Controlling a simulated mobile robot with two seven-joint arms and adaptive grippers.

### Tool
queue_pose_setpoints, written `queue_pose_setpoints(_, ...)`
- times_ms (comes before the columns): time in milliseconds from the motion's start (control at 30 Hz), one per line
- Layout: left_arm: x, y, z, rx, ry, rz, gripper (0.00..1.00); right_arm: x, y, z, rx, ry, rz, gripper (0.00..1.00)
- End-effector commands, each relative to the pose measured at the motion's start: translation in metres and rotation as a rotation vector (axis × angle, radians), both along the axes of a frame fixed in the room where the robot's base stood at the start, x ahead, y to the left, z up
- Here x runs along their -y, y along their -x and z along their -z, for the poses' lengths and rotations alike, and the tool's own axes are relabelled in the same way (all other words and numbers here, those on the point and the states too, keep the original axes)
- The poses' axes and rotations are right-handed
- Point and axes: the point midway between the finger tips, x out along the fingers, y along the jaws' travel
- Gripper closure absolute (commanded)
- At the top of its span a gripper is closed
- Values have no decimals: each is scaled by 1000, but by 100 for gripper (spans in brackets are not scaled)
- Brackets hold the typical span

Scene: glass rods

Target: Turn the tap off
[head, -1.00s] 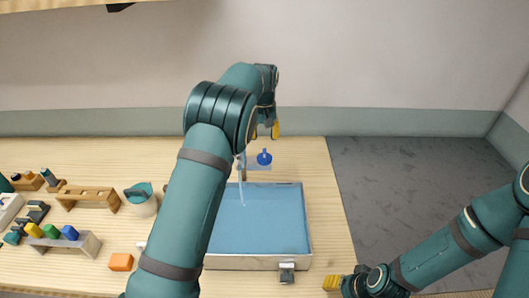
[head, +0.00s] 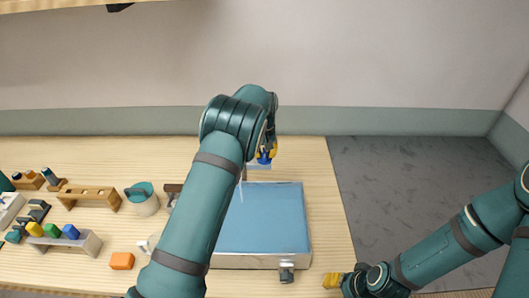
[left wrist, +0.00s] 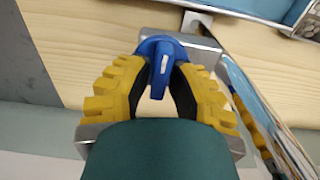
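The tap's blue handle (head: 265,156) stands behind the blue basin (head: 262,222), partly hidden by my left gripper (head: 268,153). In the left wrist view the handle (left wrist: 160,65) has a round blue base and a raised lever with a pale mark. The yellow fingers of my left gripper (left wrist: 160,82) are open, one on each side of the lever, with gaps between the pads and the lever. A thin pale water stream (head: 241,190) shows at the basin's back left. My right gripper (head: 332,281) is low at the table's right edge; its opening is unclear.
At the left stand a wooden rack (head: 88,196), a teal-lidded pot (head: 141,197) and a block holder (head: 62,243) with coloured pieces. An orange block (head: 121,261) lies left of the basin. The table is clear right of the tap.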

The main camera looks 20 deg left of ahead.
Motion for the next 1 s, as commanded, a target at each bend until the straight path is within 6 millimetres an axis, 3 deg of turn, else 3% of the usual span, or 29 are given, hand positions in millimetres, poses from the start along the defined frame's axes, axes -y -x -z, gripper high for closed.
queue_pose_setpoints(567, 0, 0, 1, -1, 0, 50, 100, 0, 0, 3, 0, 0, 0, 53)
queue_pose_setpoints(1000, 1, 1, 2, -3, 3, 372, 100, 0, 0, 13, 0, 1, 2, 53)
